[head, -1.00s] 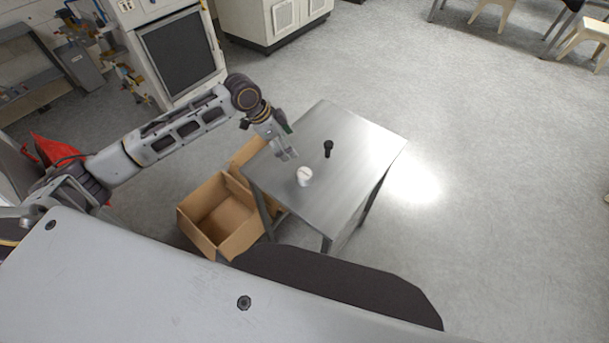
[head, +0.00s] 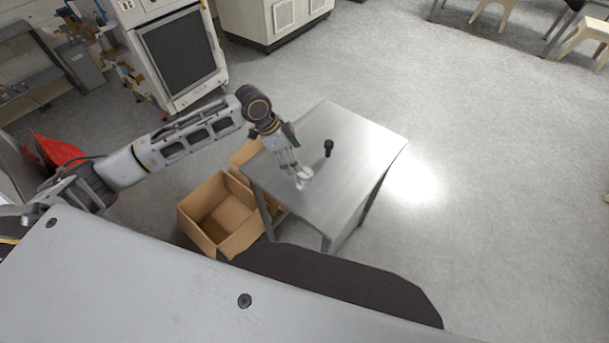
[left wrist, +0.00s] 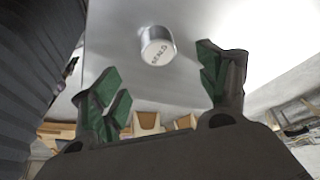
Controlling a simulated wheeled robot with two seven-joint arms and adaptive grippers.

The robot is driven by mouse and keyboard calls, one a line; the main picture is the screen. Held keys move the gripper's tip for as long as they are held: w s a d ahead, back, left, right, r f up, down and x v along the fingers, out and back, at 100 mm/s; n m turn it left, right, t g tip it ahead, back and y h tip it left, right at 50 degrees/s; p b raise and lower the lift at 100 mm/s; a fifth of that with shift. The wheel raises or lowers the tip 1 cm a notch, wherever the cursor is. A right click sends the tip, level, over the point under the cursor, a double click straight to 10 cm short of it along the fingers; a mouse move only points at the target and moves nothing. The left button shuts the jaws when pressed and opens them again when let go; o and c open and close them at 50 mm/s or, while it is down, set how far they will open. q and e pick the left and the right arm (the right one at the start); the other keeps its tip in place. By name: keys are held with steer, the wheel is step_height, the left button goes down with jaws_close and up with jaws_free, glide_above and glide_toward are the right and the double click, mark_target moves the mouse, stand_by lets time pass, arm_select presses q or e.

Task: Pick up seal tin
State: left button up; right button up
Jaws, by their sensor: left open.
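The seal tin (head: 305,174) is a small white-topped metal cylinder standing on the steel table (head: 335,125), near its left front side. In the left wrist view the tin (left wrist: 157,46) shows lettering on its lid, which seems to read "SEALS". My left gripper (head: 296,174) is at the tin in the head view, with its fingers partly overlapping it. In the left wrist view the green-padded fingers (left wrist: 160,85) are spread wide and empty, and the tin lies beyond the tips, between their lines. My right gripper does not show.
A black flashlight-like object (head: 328,148) stands on the table behind and right of the tin. Open cardboard boxes (head: 222,243) sit on the floor left of the table. A white machine (head: 180,50) stands at the back left. The table's right half is clear.

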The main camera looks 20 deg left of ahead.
mark_target(304, 172)
arm_select(q)
steer(key=shift+x, duration=2.45)
steer(key=shift+p+x, duration=0.5)
steer(key=shift+x, duration=2.1)
steer(key=shift+s, duration=0.1)
steer(key=c, duration=1.1)
steer(key=shift+r, duration=0.15)
steer(key=shift+r+b, duration=0.35)
steer(key=shift+r, duration=4.5)
